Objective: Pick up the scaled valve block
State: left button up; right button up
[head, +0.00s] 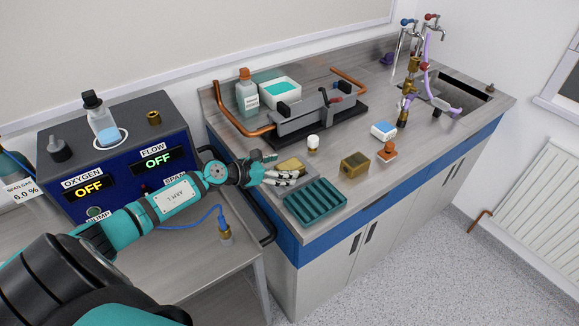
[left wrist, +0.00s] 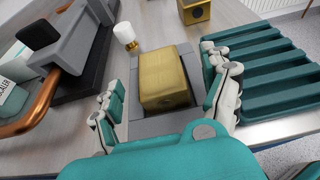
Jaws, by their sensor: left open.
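A dull yellow-brown block, which looks like the scaled valve block (head: 291,164), sits on a grey tray (left wrist: 182,118) on the bench. In the left wrist view the block (left wrist: 164,82) lies between my open left fingers, with grey tray surface visible around it. My left gripper (head: 287,168) is at the block's near left side in the head view, and its fingers (left wrist: 161,72) show on both sides of it in the left wrist view. I cannot tell whether they touch it.
A teal ribbed rack (head: 316,203) stands close to the right finger. A white-topped small item (head: 313,142), a second brass block (head: 354,164) and an orange-based item (head: 387,152) stand nearby. A grey fixture with copper pipe (head: 235,122) is behind. The sink is far right.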

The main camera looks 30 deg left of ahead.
pick_arm(q)
jog(key=shift+x, duration=0.95)
jog(key=shift+a, duration=0.1)
jog(key=shift+c, duration=0.4)
jog(key=shift+s, duration=0.1)
jog(key=shift+c, duration=1.2)
jog(key=c, duration=1.1)
jog(key=shift+c, duration=0.6)
jog(key=shift+r, duration=0.15)
